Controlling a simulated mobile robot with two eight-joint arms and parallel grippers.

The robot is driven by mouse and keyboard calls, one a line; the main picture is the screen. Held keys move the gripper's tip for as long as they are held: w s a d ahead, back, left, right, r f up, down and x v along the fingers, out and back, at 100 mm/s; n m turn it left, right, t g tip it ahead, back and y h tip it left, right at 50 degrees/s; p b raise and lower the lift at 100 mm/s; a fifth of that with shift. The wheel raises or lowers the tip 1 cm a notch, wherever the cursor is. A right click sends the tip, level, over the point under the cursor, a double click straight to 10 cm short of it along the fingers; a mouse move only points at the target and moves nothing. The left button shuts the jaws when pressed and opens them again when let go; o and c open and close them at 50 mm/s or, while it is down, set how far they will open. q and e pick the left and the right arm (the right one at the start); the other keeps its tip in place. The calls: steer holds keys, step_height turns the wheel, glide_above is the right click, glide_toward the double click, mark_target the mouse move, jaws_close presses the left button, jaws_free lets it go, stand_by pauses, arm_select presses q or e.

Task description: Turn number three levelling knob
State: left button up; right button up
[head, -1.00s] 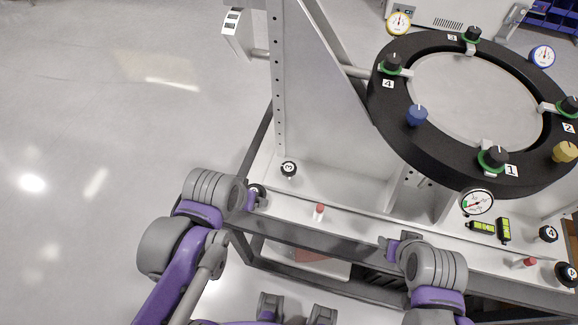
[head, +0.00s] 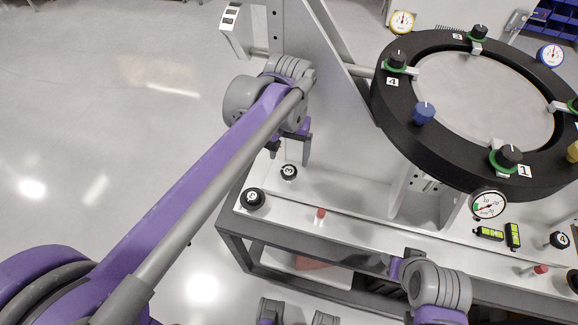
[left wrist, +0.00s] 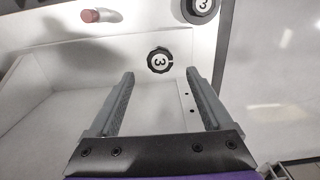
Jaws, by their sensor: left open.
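The smaller one (head: 289,172) is farther back, and the larger one (head: 253,199) is at the front left corner. My left gripper (head: 290,158) is open and empty, just behind the smaller knob. In the left wrist view, the smaller knob (left wrist: 160,60) lies just beyond the open fingertips (left wrist: 160,75), roughly centred between them. The larger knob (left wrist: 201,8) is cut by the top edge there. My right gripper (head: 400,264) is over the bench's front edge; its jaws are unclear.
A black ring (head: 440,155) with several knobs and dials stands above the bench, right of an upright grey plate (head: 320,110). A red-topped peg (head: 320,214) stands right of the knobs. A white box (head: 236,28) juts out at upper left. Floor at left is clear.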

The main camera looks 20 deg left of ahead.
mark_target(289, 171)
arm_select(q)
steer(key=shift+f, duration=2.8)
steer(key=c, duration=1.3)
steer(key=shift+m, duration=1.5)
jaws_close()
